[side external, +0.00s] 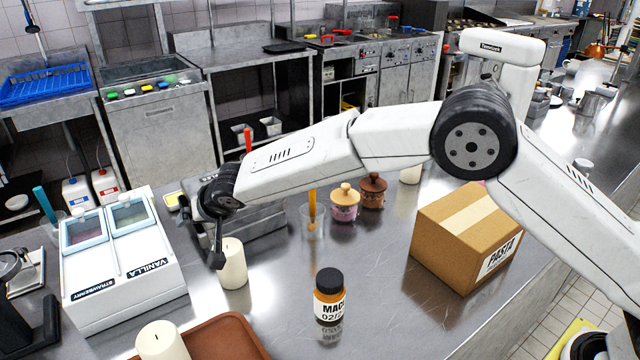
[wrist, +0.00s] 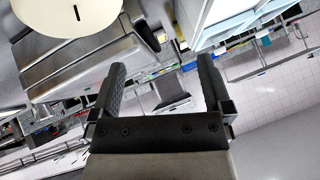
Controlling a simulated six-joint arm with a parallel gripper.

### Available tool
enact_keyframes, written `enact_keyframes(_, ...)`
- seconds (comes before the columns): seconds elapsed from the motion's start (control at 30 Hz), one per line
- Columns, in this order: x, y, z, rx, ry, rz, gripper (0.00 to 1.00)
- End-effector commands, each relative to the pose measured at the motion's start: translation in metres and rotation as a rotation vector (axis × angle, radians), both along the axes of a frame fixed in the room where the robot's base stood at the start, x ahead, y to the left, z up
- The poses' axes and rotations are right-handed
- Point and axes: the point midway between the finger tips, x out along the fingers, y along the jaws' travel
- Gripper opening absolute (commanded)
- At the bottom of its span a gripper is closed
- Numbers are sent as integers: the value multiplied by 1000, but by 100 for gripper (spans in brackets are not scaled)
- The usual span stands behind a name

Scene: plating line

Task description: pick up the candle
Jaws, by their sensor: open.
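A cream pillar candle (side external: 233,265) stands upright on the steel counter in the side external view. My gripper (side external: 216,256) points down right beside its left side; I cannot tell whether they touch. In the wrist view a pale candle top with a dark wick (wrist: 70,14) shows at the upper left, outside the jaws. My gripper also shows in the wrist view (wrist: 158,75), with its two fingers wide apart and nothing between them. Another cream candle (side external: 161,343) stands at the front left, and a similar cream cylinder (side external: 410,173) is partly hidden behind my arm.
A white two-lid tub unit (side external: 125,262) stands left of my gripper. A brown tray (side external: 225,340) lies in front. A mace bottle (side external: 329,295), a glass (side external: 312,224), two small jars (side external: 345,203) and a pasta box (side external: 460,240) stand to the right. Counter between bottle and box is clear.

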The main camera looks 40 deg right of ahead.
Motion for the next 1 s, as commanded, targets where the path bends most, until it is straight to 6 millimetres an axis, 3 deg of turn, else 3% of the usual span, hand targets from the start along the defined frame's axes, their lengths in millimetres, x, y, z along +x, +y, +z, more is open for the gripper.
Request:
enact_keyframes(0.2, 6, -28, -11, -57, -137, 207, 100)
enact_keyframes(0.43, -4, -49, -20, -97, -268, 425, 100)
enact_keyframes(1.0, -67, -82, -30, -83, -538, 857, 100)
